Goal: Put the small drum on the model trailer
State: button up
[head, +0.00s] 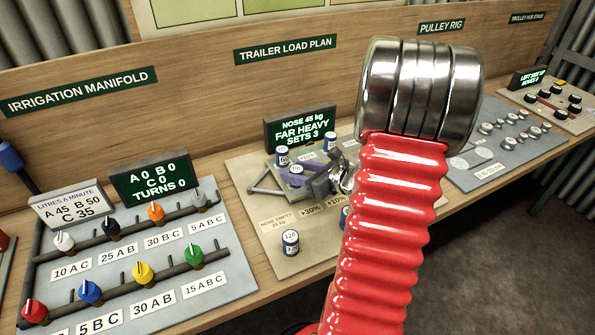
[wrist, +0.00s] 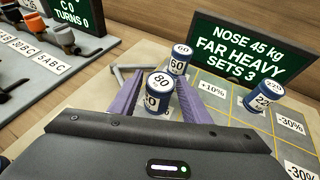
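My gripper (wrist: 161,76) has two purple fingers that reach over the trailer load board, one on each side of a blue-and-white drum (wrist: 159,97) with 80 on its top. I cannot tell whether they press on it. A similar drum, seemingly marked 60 (wrist: 180,59), stands just beyond the fingertips, and one marked 220 (wrist: 263,97) stands to the right. In the head view, my gripper (head: 288,179) is partly hidden by my arm. Grey bars of the model trailer (head: 264,184) show at its left. A drum marked 120 (head: 290,242) stands at the front.
The load board (head: 262,228) has a grid with percentage labels. The load screen (head: 300,130) stands behind it and reads NOSE 45 kg, FAR HEAVY, SETS 3. The irrigation manifold (head: 152,262) is at the left, and the pulley rig (head: 487,165) is at the right.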

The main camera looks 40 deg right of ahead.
jog(key=shift+o, duration=0.7)
jog(key=shift+r, duration=0.1)
jog(key=shift+s+r, duration=0.1)
jog(key=shift+s, duration=0.1)
jog(key=v, duration=1.1)
jog(key=shift+s, duration=0.3)
jog(key=shift+r, duration=0.1)
